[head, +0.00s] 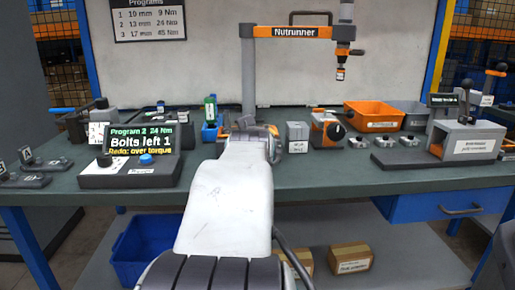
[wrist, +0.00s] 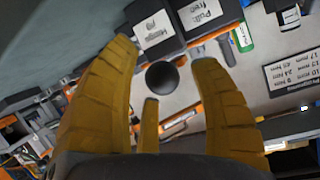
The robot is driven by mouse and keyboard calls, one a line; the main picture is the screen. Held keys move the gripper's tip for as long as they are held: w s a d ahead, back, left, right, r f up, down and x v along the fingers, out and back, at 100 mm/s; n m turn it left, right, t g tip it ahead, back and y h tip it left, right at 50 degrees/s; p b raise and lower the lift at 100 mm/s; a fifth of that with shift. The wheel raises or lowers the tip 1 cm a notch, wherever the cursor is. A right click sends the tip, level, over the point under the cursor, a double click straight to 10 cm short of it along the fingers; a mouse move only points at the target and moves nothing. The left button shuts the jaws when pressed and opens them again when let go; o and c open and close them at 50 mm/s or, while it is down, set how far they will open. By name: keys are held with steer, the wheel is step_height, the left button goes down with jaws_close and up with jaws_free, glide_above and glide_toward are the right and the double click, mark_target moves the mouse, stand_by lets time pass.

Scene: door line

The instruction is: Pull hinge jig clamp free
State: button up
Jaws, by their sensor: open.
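In the wrist view, a black ball knob (wrist: 162,76) sits between the spread yellow fingers of my gripper (wrist: 166,54). No finger visibly touches it; its depth between them is hard to tell. Just above it in that picture is a dark block with a white label reading "Hinge jig" (wrist: 153,29), beside another dark block labelled "Pull free" (wrist: 203,13). The shaft or lever under the knob is not visible. In the head view, my own pale arm covers most of the gripper and the jig at the middle of the bench.
Right of my arm stand a small grey labelled block (head: 297,131), an orange unit (head: 327,130) and an orange bin (head: 374,115). A nutrunner (head: 341,60) hangs above.

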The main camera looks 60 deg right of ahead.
steer(key=v, duration=1.1)
steer(key=shift+a, duration=0.2)
steer(key=shift+s, duration=0.1)
